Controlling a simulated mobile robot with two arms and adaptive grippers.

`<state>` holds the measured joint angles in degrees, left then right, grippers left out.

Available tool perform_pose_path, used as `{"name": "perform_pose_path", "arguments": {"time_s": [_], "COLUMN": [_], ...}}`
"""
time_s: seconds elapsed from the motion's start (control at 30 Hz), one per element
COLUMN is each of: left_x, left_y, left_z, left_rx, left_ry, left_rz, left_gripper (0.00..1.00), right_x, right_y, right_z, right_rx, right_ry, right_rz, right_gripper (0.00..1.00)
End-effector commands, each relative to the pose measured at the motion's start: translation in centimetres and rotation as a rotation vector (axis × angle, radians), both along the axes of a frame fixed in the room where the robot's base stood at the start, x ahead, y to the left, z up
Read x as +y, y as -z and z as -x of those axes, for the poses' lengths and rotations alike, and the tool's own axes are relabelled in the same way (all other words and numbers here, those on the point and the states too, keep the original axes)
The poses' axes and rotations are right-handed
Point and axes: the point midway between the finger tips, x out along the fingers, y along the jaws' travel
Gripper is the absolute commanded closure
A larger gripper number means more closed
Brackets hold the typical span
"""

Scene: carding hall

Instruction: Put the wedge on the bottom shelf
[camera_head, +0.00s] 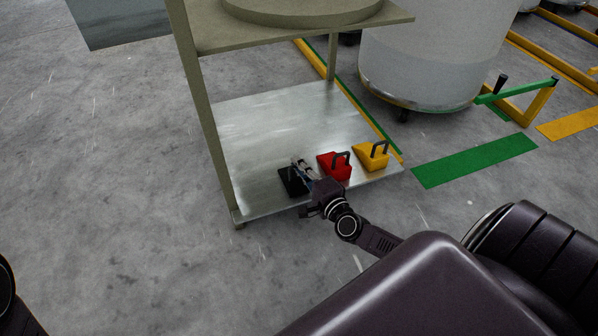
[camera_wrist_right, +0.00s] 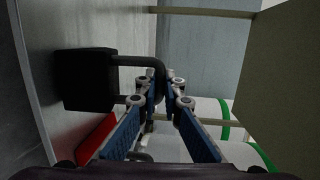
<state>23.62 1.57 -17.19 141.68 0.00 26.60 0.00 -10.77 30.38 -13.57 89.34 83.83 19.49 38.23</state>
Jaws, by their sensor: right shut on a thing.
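A black wedge (camera_head: 292,182) with a handle is at the front of the metal bottom shelf (camera_head: 270,125), left of a red wedge (camera_head: 334,165). My right gripper (camera_head: 304,168) reaches over the shelf's front edge at the black wedge. In the wrist view, the fingers of my right gripper (camera_wrist_right: 165,88) are shut on the handle (camera_wrist_right: 138,62) of the black wedge (camera_wrist_right: 84,80). The wedge is at or very close to the shelf surface; I cannot tell whether it bears its full weight there. My left gripper is out of view.
A yellow wedge (camera_head: 371,156) stands right of the red one. The upper shelf (camera_head: 310,30) and a post (camera_head: 198,100) frame the bottom shelf. A large white can (camera_head: 430,60) stands behind right. The shelf's middle and back are clear.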

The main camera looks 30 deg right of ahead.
Motion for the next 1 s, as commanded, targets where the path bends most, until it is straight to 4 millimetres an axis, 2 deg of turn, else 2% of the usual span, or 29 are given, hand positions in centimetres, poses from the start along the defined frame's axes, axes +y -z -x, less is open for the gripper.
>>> {"name": "perform_pose_path", "arguments": {"time_s": [0.03,0.3,0.33,0.47,0.77,0.87,1.0], "left_x": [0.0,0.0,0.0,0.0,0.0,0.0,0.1], "left_y": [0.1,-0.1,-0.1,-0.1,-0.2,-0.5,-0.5], "left_z": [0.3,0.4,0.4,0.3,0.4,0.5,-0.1], "left_rx": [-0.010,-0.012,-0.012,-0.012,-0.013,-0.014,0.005], "left_ry": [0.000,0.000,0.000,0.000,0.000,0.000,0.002], "left_rz": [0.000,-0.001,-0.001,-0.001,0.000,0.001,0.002], "left_gripper": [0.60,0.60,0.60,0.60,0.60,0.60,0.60], "right_x": [0.0,-0.1,0.0,0.0,0.0,0.0,0.2], "right_y": [0.6,0.8,1.1,1.0,0.7,0.6,0.2], "right_z": [0.0,0.1,0.2,0.2,0.3,1.0,3.2], "right_rx": [0.003,0.009,0.014,0.012,0.008,0.009,0.011], "right_ry": [0.000,0.000,-0.001,0.000,0.000,0.000,-0.001], "right_rz": [0.000,-0.002,-0.002,-0.002,-0.001,0.000,0.000], "right_gripper": [1.00,1.00,0.90,0.76,0.76,0.76,0.76]}}
